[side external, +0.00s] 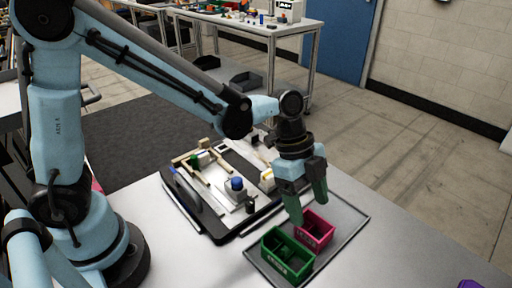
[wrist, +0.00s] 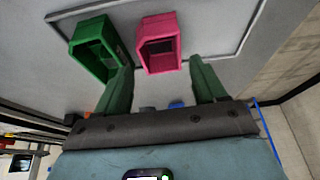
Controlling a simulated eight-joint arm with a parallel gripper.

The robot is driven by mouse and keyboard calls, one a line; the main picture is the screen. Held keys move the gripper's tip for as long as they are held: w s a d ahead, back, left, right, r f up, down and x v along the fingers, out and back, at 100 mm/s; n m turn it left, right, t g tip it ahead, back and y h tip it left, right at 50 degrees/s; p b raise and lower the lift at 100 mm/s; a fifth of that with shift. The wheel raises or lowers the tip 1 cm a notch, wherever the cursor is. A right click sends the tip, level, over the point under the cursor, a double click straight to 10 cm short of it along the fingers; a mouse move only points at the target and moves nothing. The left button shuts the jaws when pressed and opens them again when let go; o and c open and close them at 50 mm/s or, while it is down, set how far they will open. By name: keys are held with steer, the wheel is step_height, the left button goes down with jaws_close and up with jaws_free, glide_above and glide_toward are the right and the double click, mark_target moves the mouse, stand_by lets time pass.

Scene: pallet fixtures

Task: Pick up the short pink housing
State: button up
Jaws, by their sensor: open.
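The short pink housing (side external: 315,229) is an open-topped box on a grey tray (side external: 352,240) in the side external view. It stands just right of and behind a longer green housing (side external: 288,258). In the wrist view, the pink housing (wrist: 159,43) lies beyond and between my fingertips, and the green housing (wrist: 97,48) is to its left. My gripper (side external: 307,207) has green fingers pointing down, above and close to the pink housing. In the wrist view my gripper (wrist: 160,72) is open, with nothing between the fingers. Its left finger overlaps the edge of the green housing in that view.
A pallet fixture (side external: 225,190) with a blue-topped part (side external: 236,184) and several pale parts lies left of the tray. A purple object (side external: 469,284) is at the lower right edge.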

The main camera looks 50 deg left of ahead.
mark_target(313, 225)
steer(key=shift+x, duration=2.85)
steer(key=c, duration=0.8)
